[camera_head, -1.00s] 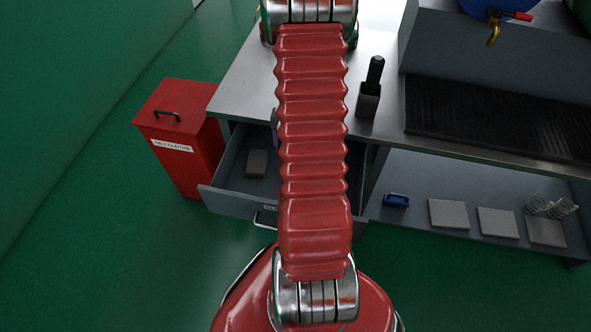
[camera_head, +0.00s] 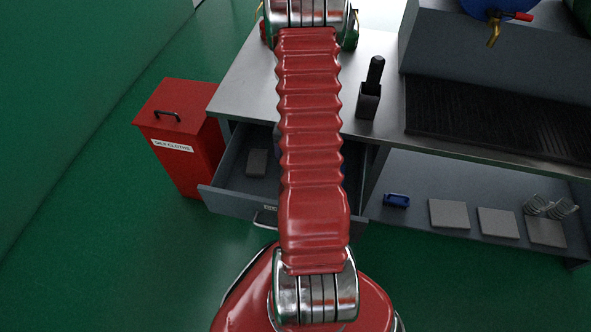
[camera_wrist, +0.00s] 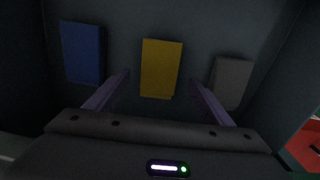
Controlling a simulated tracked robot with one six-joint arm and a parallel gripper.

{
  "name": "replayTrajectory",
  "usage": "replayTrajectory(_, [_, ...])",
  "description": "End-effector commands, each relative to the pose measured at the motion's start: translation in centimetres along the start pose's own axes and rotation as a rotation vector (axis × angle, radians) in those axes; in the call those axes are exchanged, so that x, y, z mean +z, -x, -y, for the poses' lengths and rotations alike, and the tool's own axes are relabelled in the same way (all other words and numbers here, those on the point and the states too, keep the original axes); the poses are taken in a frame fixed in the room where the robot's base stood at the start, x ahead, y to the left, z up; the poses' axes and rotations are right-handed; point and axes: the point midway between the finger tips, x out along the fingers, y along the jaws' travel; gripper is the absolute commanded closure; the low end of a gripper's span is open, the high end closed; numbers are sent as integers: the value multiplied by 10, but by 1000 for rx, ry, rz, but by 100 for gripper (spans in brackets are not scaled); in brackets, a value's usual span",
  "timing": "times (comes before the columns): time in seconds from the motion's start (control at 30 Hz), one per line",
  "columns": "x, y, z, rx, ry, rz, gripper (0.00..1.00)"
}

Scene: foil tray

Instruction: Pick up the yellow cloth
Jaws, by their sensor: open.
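The yellow cloth (camera_wrist: 160,68) lies flat and folded in the drawer, in the middle of the wrist view. My gripper (camera_wrist: 160,82) is open, with one finger to the left and one to the right of the yellow cloth's near part. The fingers do not visibly touch it, and I cannot tell how far above it they are. In the head view my own arm hides the yellow cloth and the gripper. The open drawer (camera_head: 232,203) shows there on both sides of the arm.
In the drawer, a blue cloth (camera_wrist: 83,52) lies left of the yellow one and a grey cloth (camera_wrist: 231,82) lies right. A red lidded bin (camera_head: 178,135) stands left of the drawer. The bench top (camera_head: 245,85) overhangs the drawer, with a dark brush in a holder (camera_head: 369,95) on it.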

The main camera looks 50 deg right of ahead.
Motion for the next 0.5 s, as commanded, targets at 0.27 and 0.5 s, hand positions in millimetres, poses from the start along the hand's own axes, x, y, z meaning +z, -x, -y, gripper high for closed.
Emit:
replayTrajectory(0.27, [1, -31, -2, 0, 0, 1, 25])
replayTrajectory(0.5, [1, -35, -2, 0, -1, -1, 25])
